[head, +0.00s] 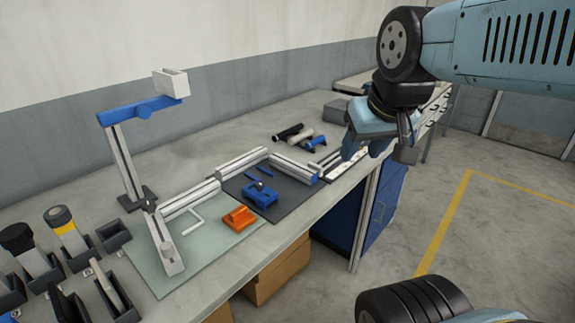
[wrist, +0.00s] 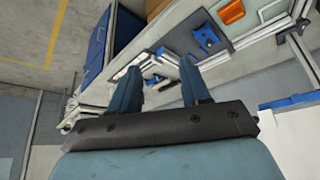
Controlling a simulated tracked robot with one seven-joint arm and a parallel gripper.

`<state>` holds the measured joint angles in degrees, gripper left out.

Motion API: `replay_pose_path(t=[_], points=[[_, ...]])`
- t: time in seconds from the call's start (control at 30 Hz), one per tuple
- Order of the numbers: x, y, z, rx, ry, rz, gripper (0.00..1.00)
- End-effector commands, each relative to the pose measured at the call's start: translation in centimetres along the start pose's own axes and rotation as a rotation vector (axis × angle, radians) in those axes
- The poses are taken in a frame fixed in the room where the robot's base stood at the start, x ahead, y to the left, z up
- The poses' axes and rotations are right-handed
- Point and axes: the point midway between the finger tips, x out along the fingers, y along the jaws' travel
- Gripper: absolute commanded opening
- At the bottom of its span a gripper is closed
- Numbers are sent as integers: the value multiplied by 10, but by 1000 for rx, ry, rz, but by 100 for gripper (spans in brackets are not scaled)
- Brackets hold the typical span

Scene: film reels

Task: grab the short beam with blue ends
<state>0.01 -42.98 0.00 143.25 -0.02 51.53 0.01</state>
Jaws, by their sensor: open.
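A short pale beam (head: 292,166) with a blue cap at its near right end lies at the back edge of the dark mat in the head view. Its far end meets other pale beams, and I cannot make out a blue cap there. My gripper (head: 365,152) is open and empty, fingers downward, up and to the right of this beam, apart from it. In the wrist view my gripper (wrist: 158,69) has its two fingers spread, with pale and blue parts of the bench beyond them; I cannot tell which is the beam.
A blue bracket (head: 261,194) sits on the dark mat (head: 290,204), an orange block (head: 239,217) on the pale green mat (head: 190,258). A tall lamp-like stand (head: 125,160) rises at left. Dark and pale cylinders (head: 288,132) lie behind the beam. Flat rails (head: 340,165) lie beside it.

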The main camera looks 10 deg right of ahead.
Motion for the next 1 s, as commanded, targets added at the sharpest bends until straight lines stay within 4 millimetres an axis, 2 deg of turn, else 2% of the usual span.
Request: replay_pose_path(t=[0.13,0.27,0.5,0.7,1.0], points=[[7,6,-10,-2,13,28,55],[27,18,-36,-17,52,97,55],[82,58,-99,-107,165,225,55],[132,81,-140,-215,252,252,55],[215,93,-173,-367,377,143,55]])
